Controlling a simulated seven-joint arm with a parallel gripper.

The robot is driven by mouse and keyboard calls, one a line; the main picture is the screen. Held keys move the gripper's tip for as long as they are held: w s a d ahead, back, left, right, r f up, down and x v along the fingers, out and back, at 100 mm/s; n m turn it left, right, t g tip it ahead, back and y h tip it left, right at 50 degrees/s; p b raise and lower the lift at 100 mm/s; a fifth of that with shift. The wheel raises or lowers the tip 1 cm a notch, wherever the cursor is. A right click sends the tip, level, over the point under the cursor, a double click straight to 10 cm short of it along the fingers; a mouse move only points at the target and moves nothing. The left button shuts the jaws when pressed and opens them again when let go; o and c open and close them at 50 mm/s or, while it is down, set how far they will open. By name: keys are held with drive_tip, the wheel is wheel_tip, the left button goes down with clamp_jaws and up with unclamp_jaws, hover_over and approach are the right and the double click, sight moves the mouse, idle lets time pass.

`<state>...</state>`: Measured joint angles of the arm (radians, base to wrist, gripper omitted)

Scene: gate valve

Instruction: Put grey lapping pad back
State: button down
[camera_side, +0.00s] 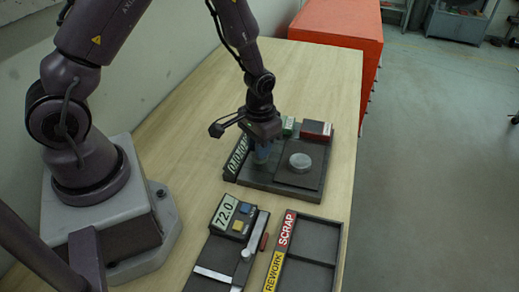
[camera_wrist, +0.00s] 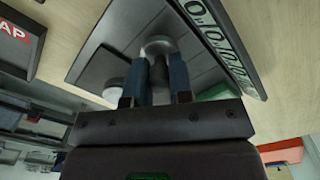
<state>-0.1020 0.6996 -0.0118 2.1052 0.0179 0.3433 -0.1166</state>
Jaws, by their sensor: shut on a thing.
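My gripper (camera_side: 262,157) is over the left part of a dark workstation board (camera_side: 265,188), just beside its digit strip (camera_side: 237,157). In the wrist view its two blue fingers (camera_wrist: 164,85) are shut on a dark upright stem with a round grey head, which looks like the grey lapping pad (camera_wrist: 158,45). The fingers mostly hide it in the side view. I cannot tell whether it touches the board. A pale round disc (camera_side: 300,162) lies on the dark plate at the board's right; it shows partly beside the fingers in the wrist view (camera_wrist: 116,91).
A red box (camera_side: 317,131) and a green block (camera_side: 289,126) stand at the board's back. In front are a gauge unit reading 72.0 (camera_side: 225,212) and a SCRAP/REWORK tray (camera_side: 304,240). A red cabinet (camera_side: 340,28) is behind. The table's middle back is clear.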

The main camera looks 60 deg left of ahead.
drive_tip(key=shift+f, duration=0.7)
drive_tip(key=c, duration=1)
unclamp_jaws()
drive_tip(key=shift+f, duration=0.1)
wheel_tip(320, 180, up, 12)
drive_tip(key=s+d+r+t, duration=0.1)
drive_tip(key=s+r+t, duration=0.1)
drive_tip(key=s+r, duration=0.2)
drive_tip(key=s+d+r+m+t, duration=0.1)
drive_tip(key=s+r, duration=0.4)
drive_tip(key=r, duration=0.3)
drive_tip(key=s+d+r+m+t, duration=0.1)
drive_tip(key=s+r+t, duration=0.1)
drive_tip(key=s+r, duration=0.3)
wheel_tip(320, 180, up, 2)
drive_tip(key=shift+t, duration=0.3)
